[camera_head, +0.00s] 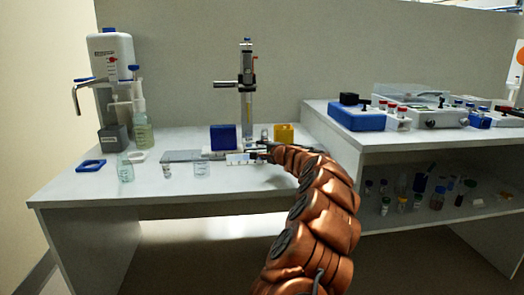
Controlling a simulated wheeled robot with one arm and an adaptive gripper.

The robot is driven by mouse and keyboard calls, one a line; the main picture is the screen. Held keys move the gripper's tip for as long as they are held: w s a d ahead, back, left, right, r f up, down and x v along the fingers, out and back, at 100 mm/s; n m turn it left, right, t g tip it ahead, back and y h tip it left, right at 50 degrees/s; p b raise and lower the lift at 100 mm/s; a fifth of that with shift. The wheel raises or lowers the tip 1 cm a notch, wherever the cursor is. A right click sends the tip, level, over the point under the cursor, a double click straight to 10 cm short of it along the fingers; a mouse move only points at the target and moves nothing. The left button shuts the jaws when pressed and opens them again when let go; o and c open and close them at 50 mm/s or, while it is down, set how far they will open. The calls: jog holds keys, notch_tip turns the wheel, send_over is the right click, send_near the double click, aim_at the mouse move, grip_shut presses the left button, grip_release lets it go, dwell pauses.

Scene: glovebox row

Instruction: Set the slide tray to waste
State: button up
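My arm reaches in from the lower right, and my gripper (262,152) is over the middle of the left bench, pointing left. Its dark fingers are small and partly hidden by the wrist. A flat white piece with marked slots (238,159), which looks like the slide tray, lies right at the fingertips. I cannot tell whether the fingers are closed on it or only beside it. No waste label can be read. A blue box (223,137) and a yellow box (284,133) stand behind the gripper.
A grey plate (181,156), a clear beaker (202,169) and a small vial (167,171) are left of the gripper. A tall stand (247,95) rises behind. A dispenser (112,65) and bottles (142,130) stand far left. A higher shelf unit (345,140) borders the right.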

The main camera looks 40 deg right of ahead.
grip_shut()
dwell(0.4)
